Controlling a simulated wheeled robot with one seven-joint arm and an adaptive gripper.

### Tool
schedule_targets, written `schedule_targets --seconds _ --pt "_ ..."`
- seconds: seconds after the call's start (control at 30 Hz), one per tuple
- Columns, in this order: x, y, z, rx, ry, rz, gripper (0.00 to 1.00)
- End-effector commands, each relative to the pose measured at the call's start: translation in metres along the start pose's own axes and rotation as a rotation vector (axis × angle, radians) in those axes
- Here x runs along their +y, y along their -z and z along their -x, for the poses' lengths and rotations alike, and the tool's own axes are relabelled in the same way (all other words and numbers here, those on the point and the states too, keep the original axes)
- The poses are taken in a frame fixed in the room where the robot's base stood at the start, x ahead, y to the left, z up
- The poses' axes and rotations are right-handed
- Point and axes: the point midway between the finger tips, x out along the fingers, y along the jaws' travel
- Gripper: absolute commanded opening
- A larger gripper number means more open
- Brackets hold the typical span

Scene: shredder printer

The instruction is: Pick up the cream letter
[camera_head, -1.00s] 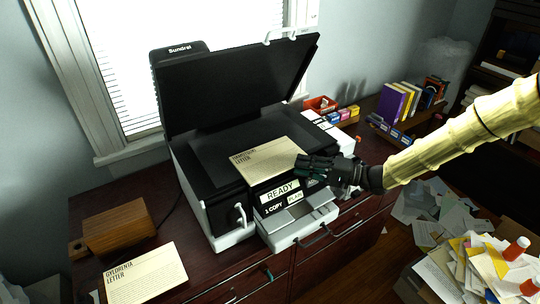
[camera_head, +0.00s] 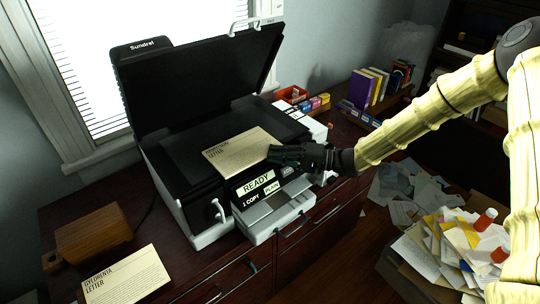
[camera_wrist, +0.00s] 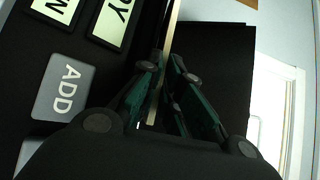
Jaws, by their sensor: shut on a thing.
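A cream letter (camera_head: 243,152) with dark printed text is at the printer's open scanner bed in the head view, overlapping its front edge. My gripper (camera_head: 276,154) is shut on the letter's right edge. In the wrist view the letter (camera_wrist: 165,68) shows edge-on as a thin cream strip between the two green-lined fingers (camera_wrist: 160,108). I cannot tell whether it still touches the glass. A second cream letter (camera_head: 125,278), with a similar heading, lies on the desk at the lower left.
The black printer lid (camera_head: 200,75) stands raised behind the letter. The control panel (camera_head: 258,183) is just in front. A wooden box (camera_head: 92,236) sits on the desk at left. Books (camera_head: 372,88) stand at the back right, and a heap of papers (camera_head: 445,245) is at lower right.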

Motion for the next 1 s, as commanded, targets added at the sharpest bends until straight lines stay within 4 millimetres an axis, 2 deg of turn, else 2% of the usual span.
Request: schedule_targets --seconds 0.27,0.7,1.0 --pt "-0.028 -0.003 0.002 0.001 0.004 0.001 0.0" --pt "-0.035 -0.095 0.026 0.0 0.005 -0.002 0.0" --pt "-0.041 -0.139 0.037 0.0 0.002 0.0 0.0"
